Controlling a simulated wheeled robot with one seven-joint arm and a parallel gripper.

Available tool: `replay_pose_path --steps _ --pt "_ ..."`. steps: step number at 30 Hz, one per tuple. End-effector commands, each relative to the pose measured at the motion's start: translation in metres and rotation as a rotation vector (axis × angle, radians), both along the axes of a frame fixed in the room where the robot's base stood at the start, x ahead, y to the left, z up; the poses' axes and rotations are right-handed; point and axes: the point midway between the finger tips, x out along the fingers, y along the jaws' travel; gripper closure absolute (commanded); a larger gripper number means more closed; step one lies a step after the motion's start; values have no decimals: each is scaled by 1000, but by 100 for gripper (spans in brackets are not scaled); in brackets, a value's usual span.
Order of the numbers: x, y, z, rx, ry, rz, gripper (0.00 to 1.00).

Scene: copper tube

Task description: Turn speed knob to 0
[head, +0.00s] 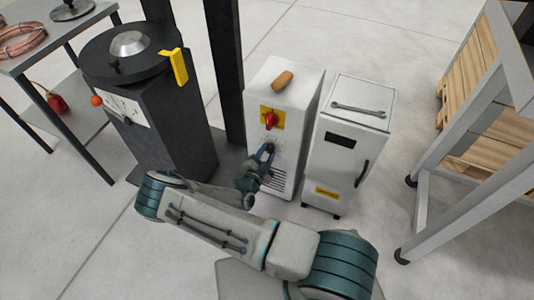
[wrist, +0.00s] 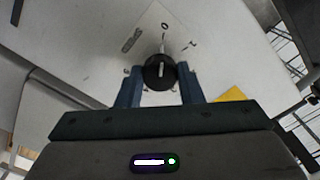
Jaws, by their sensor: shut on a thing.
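The speed knob is a round black knob (wrist: 159,72) with a white pointer line, on a white panel with printed marks around it. In the wrist view the pointer line stands close to upright in the picture. My gripper (wrist: 160,88) has its two blue fingers on either side of the knob and is shut on it. In the head view my gripper (head: 267,150) is at the front of the white cabinet (head: 300,89), below a red switch (head: 271,119) on a yellow plate. The knob is too small to make out there.
A wooden-handled brown item (head: 283,79) lies on top of the cabinet. A smaller white unit (head: 350,145) stands close on the right. A dark machine (head: 158,125) with a round top stands on the left. A metal frame (head: 465,140) is at far right. Floor in front is partly clear.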

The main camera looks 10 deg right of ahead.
Motion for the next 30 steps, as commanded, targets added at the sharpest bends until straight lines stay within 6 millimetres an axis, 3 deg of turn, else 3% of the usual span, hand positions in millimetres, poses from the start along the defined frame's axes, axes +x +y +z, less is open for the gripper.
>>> replay_pose_path --steps 5,6,7,8,20,30 --pt "-2 -1 -1 -2 5 -3 89" --pt "-2 -1 -1 -2 5 -3 56" --pt "-2 -1 -1 -1 4 -3 47" --pt "-1 -1 -1 -1 3 -2 45" --pt "-8 6 0 1 1 1 45" --pt "-67 49 1 1 3 3 45"
